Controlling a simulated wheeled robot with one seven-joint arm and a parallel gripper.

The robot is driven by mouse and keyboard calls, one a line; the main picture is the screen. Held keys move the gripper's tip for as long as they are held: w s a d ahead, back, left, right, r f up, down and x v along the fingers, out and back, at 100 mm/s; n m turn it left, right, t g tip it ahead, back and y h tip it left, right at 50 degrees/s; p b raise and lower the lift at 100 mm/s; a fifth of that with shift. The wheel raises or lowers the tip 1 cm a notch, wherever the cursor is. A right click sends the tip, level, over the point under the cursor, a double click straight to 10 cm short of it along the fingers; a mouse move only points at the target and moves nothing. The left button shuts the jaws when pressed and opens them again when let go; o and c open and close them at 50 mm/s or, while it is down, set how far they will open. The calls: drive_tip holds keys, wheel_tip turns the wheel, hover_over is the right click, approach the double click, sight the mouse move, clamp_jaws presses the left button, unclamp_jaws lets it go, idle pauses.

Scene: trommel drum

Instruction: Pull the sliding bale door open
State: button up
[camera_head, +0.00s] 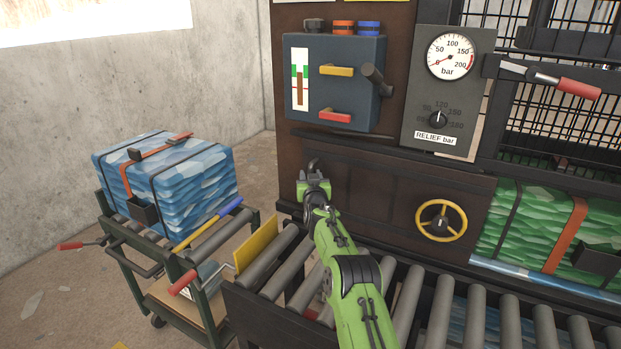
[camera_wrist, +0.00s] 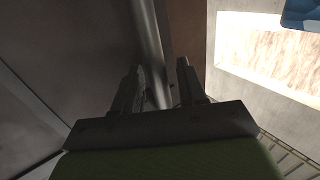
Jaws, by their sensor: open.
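A dark brown panel (camera_head: 385,190), which looks like the sliding bale door, sits below a dark rail on the machine front, left of a green bale. My gripper (camera_head: 314,172) is at the panel's left end, at the tip of my green arm. In the wrist view my gripper (camera_wrist: 160,75) is open, its two dark fingers apart. A grey bar (camera_wrist: 150,45), which looks like a handle, runs down between or just behind the fingers; I cannot tell whether they touch it. In the head view my gripper mostly hides that spot.
A yellow handwheel (camera_head: 441,221) is on the panel's right part. Grey rollers (camera_head: 410,305) run below my arm. A cart (camera_head: 124,274) with a blue bale (camera_head: 185,190) stands left. A blue-grey box (camera_head: 357,105) with levers, and a gauge (camera_head: 450,55), are above. Bare floor shows behind the cart.

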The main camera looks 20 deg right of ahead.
drive_tip(key=v, duration=1.5)
drive_tip(key=shift+s+p, duration=0.35)
drive_tip(key=shift+s, duration=0.05)
drive_tip(key=shift+a, duration=0.1)
drive_tip(key=shift+f, duration=0.1)
